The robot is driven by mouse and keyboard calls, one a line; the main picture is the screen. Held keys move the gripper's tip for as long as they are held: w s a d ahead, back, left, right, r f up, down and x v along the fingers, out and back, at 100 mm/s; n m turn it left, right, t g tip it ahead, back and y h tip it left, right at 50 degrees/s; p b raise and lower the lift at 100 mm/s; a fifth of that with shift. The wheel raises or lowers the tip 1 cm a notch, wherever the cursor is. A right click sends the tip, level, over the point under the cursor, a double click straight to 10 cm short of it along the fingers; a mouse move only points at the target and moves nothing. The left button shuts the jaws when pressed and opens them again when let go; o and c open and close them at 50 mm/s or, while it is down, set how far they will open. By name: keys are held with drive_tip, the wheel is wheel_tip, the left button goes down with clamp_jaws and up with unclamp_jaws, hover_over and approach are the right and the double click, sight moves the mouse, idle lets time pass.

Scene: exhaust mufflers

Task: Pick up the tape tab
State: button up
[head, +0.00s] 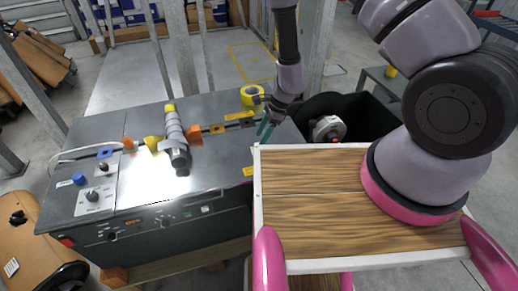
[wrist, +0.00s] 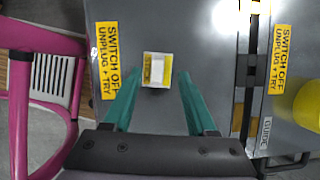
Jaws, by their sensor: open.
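In the head view my gripper (head: 265,131) hangs over the right end of the bench, and I cannot make out the tab there.
A yellow warning label (wrist: 108,60) lies left of the tab, another (wrist: 281,60) lies to the right. The grey bench (head: 225,155) carries a muffler-like cylinder (head: 174,135) and a yellow roll (head: 251,95). A black bin (head: 365,118) stands to the right.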

drive_tip(key=x, duration=0.4)
drive_tip(key=shift+s+d+f, duration=0.1)
drive_tip(key=shift+d+f, duration=0.05)
drive_tip(key=shift+f, duration=0.1)
clamp_jaws()
drive_tip(key=shift+r, duration=0.15)
wheel_tip(320, 180, up, 10)
drive_tip(key=shift+f, duration=0.1)
idle(0.3)
